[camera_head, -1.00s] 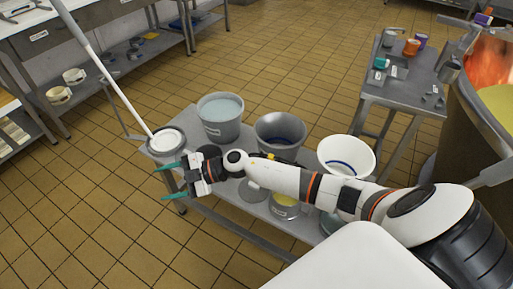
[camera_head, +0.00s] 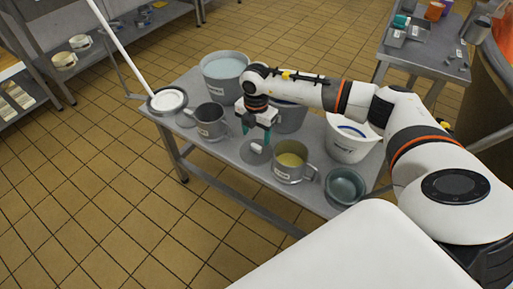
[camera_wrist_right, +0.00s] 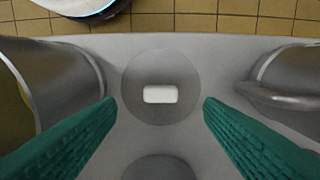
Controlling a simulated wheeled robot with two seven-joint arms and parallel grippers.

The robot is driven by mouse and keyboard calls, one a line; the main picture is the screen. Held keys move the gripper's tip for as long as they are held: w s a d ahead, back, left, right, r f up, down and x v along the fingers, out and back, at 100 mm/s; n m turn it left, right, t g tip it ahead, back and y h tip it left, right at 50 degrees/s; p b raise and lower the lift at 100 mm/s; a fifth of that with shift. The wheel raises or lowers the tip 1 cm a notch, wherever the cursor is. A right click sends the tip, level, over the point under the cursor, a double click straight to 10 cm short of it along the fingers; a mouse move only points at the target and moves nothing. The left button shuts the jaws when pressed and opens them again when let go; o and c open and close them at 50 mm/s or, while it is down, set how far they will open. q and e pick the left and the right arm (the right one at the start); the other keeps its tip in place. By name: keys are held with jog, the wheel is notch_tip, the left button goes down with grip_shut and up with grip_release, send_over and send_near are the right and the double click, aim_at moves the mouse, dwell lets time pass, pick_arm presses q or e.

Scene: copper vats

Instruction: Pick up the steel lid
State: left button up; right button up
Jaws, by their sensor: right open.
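The steel lid (camera_head: 252,156) is a flat grey disc lying on the steel table (camera_head: 222,160), between a grey mug (camera_head: 211,122) and a mug with yellow contents (camera_head: 291,161). In the right wrist view the lid (camera_wrist_right: 160,112) lies centred, with a pale rectangular patch in its middle. My right gripper (camera_head: 257,131) points down above the lid, open and empty. Its teal fingers (camera_wrist_right: 160,118) appear on either side of the lid in the wrist view, apart from it. My left gripper is not in view.
A small grey-green bowl (camera_head: 345,186) is at the right. In the wrist view, mug walls (camera_wrist_right: 62,80) flank the lid closely.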

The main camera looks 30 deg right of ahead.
aim_at(256, 146)
jog(key=shift+w+d+f+b, duration=0.1)
jog(key=shift+f+b, duration=0.35)
jog(key=shift+f, duration=2.35)
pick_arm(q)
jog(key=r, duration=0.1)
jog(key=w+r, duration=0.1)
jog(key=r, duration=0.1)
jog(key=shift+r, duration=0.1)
pick_arm(e)
jog(key=shift+c, duration=0.5)
jog(key=c, duration=1)
jog(key=shift+r, duration=0.1)
